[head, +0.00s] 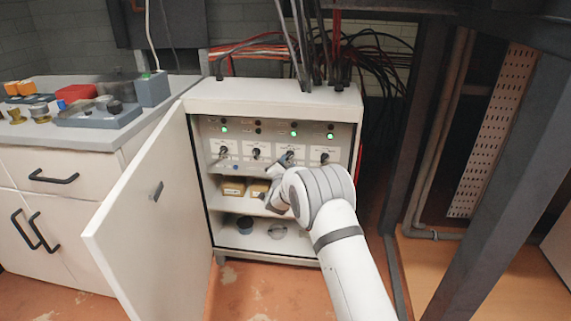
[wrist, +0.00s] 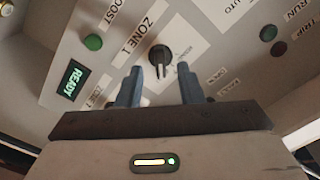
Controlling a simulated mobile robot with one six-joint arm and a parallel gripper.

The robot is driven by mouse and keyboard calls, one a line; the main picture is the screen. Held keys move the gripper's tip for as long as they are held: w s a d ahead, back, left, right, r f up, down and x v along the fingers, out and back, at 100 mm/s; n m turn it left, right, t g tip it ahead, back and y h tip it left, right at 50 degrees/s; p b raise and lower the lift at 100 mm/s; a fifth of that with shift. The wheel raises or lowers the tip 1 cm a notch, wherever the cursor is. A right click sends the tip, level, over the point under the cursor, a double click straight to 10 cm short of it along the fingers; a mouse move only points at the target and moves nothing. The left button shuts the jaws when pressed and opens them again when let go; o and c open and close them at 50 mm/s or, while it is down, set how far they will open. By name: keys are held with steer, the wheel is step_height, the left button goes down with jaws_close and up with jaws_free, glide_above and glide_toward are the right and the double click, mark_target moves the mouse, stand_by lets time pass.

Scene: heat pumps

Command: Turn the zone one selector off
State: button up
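The zone one selector (wrist: 160,56) is a round black knob on the pale panel, beside the label "ZONE 1" in the wrist view. A narrow grip on it points down the picture towards my gripper (wrist: 160,80). My gripper is open and empty. Its two blue-grey fingers lie left and right below the knob, with a gap between them, and do not appear to touch it. In the head view my gripper (head: 274,172) is in front of the open cabinet (head: 275,96), close to its row of black selectors. The wrist partly hides that area.
The cabinet door (head: 145,215) stands open on the left. Shelves below the panel hold small boxes (head: 233,188) and a dark cup (head: 245,225). The wrist view shows a green button (wrist: 93,42), a lit "READY" display (wrist: 72,81) and a dark red button (wrist: 268,33).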

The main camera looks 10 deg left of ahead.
mark_target(290, 156)
steer(key=shift+w, duration=1.4)
